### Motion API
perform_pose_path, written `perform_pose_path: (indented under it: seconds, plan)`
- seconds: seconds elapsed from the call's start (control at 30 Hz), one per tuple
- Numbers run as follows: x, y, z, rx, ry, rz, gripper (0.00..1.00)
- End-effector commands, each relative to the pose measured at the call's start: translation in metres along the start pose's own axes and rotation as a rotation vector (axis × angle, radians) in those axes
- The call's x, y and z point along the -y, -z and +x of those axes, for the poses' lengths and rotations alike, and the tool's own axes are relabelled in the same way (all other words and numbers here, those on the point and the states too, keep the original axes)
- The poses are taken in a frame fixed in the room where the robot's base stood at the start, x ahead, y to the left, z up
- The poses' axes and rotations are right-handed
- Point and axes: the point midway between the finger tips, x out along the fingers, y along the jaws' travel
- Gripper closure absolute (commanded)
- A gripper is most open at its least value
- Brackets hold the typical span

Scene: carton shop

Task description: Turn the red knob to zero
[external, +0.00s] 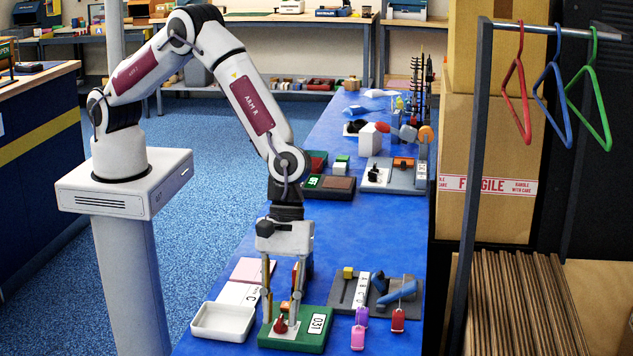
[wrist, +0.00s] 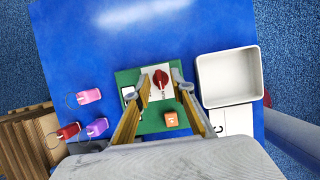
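The red knob (external: 281,325) sits on a white plate on a green board (external: 318,344) labelled 031. In the wrist view the red knob (wrist: 161,78) has a white pointer line toward the bottom of the picture; I cannot read any scale around it. My gripper (external: 281,312) points down over the board. In the wrist view my gripper (wrist: 161,83) is open, with one fingertip on each side of the knob and gaps showing between. Exact fingertip height is unclear.
A white tray (external: 221,337) stands left of the board. A grey board (external: 340,291) with a yellow block and blue handle lies behind right. Pink (external: 358,338), purple (external: 361,315) and red (external: 398,321) tags lie right. Hangers (external: 520,90) hang farther right.

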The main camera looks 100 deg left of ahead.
Motion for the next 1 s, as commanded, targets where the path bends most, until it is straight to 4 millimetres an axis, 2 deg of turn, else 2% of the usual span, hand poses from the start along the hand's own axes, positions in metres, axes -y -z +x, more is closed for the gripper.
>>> perform_pose_path:
  seconds: [0.23, 0.27, 0.33, 0.7, 1.0]
  plan:
    - [-0.0001, -0.0002, 0.0002, 0.000, 0.000, 0.000, 0.76]
    - [-0.0001, -0.0002, 0.0001, 0.000, 0.000, 0.000, 0.82]
    - [-0.0001, -0.0002, 0.0001, 0.000, 0.000, 0.000, 1.00]
    - [-0.0005, -0.0002, -0.0001, 0.000, 0.004, 0.012, 1.00]
    - [-0.0019, 0.0000, 0.0002, 0.000, 0.048, 0.118, 1.00]
